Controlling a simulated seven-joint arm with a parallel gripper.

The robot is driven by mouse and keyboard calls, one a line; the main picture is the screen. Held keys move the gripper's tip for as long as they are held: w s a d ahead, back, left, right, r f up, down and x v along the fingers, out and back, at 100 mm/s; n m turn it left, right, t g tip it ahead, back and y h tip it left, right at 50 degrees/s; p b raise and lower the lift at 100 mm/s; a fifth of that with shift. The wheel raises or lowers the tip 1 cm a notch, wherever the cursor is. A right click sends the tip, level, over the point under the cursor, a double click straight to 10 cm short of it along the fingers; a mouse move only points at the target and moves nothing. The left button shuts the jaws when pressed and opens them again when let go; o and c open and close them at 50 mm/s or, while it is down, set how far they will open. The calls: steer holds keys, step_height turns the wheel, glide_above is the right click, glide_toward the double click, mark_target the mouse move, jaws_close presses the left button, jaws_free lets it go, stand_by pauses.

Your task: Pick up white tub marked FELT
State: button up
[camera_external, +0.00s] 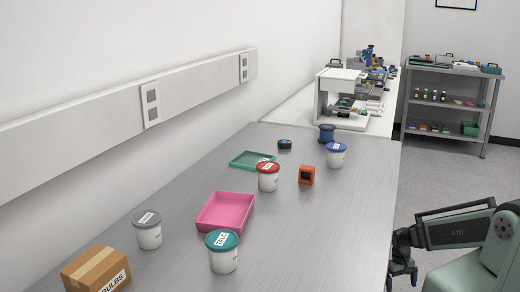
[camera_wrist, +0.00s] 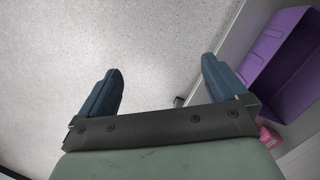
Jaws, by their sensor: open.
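Several white tubs with coloured lids stand upright on the grey table in the external view. A grey-lidded tub (camera_external: 148,236) is at the left, a teal-lidded tub (camera_external: 223,258) marked TALC is at the front, a red-lidded tub (camera_external: 268,180) is in the middle and a blue-lidded tub (camera_external: 336,158) is farther back. Apart from TALC, the tub labels are too small to read, so I cannot tell which says FELT. My gripper (camera_external: 402,272) is beside the table's right edge, away from the tubs. In the wrist view my gripper (camera_wrist: 162,78) is open and empty above the floor.
A cardboard box (camera_external: 97,272), pink tray (camera_external: 249,213), green tray (camera_external: 235,160), orange block (camera_external: 307,175) and dark blue spool (camera_external: 327,132) are on the table. Its right side (camera_external: 345,225) is clear. A purple bin (camera_wrist: 288,62) shows in the wrist view.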

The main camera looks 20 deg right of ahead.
steer(key=w+d+r+m+t+h, duration=0.2)
steer(key=w+d+r+m+t, duration=0.1)
steer(key=w+d+r, duration=0.9)
steer(key=w+d+r+m+t+h, duration=0.2)
steer(key=w+d+r+t, duration=0.2)
steer(key=w+d+r, duration=0.85)
steer(key=w+d+r+m+t+h, duration=0.15)
steer(key=w+d+r, duration=0.25)
steer(key=r, duration=0.7)
steer(key=w+d+r+m+t+h, duration=0.15)
steer(key=w+d+r, duration=0.25)
steer(key=r, duration=0.8)
steer(key=w+d+r+m+h, duration=0.1)
steer(key=w+d+r+h, duration=0.25)
steer(key=r, duration=0.75)
steer(key=w+a+r+m+y, duration=0.2)
steer(key=a+r, duration=0.3)
steer(key=a, duration=0.4)
steer(key=m+g+y, duration=0.3)
steer(key=g+y, duration=0.5)
steer(key=y, duration=0.2)
glide_above(336, 146)
steer(key=f, duration=0.2)
steer(key=shift+h, duration=0.25)
steer(key=shift+d+f, duration=0.15)
steer(key=shift+f, duration=6.35)
